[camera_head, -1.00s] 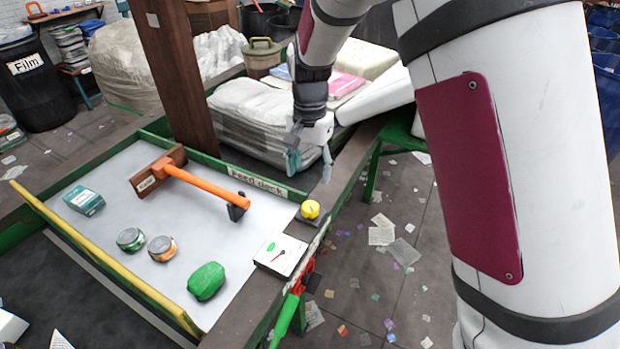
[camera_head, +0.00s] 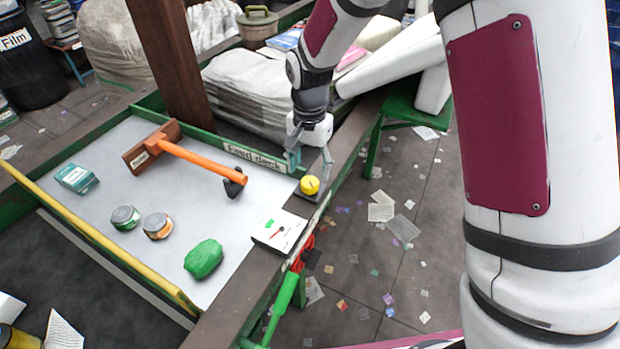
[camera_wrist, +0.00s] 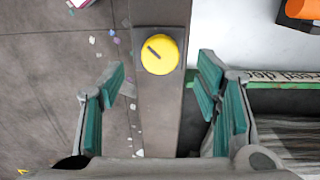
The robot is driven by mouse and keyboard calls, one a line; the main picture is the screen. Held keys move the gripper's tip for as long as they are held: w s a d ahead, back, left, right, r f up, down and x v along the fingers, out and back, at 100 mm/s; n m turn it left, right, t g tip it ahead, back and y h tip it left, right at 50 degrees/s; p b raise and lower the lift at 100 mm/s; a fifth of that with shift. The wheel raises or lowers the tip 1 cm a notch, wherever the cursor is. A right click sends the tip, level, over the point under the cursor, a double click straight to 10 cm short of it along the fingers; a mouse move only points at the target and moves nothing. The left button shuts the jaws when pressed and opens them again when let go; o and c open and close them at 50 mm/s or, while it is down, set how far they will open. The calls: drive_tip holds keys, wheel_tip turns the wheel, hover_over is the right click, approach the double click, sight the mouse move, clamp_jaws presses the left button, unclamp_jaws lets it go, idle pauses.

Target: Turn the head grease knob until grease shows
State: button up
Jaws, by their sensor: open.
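The yellow round knob (camera_head: 310,185) sits on a dark plate on the belt's wooden side rail, near the "Feed deck" label. In the wrist view the knob (camera_wrist: 159,54) has a dark slanted mark on its top. My gripper (camera_head: 309,168) is open, pointing down close above and behind the knob. In the wrist view its teal-padded fingers (camera_wrist: 159,95) are wide apart, one to each side of the rail, with the knob ahead between their lines and nothing held. A white gauge (camera_head: 279,231) with a green patch and a needle lies on the rail near the knob. I see no grease.
An orange-handled tool (camera_head: 190,160), a teal box (camera_head: 77,178), two round tins and a green lump (camera_head: 203,259) lie on the white deck (camera_head: 150,215). A green-and-red handled tool (camera_head: 287,290) hangs beside the rail. Paper scraps litter the floor.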

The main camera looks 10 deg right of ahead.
sight(310, 181)
drive_tip(key=shift+f, duration=2.45)
drive_tip(key=c, duration=1.2)
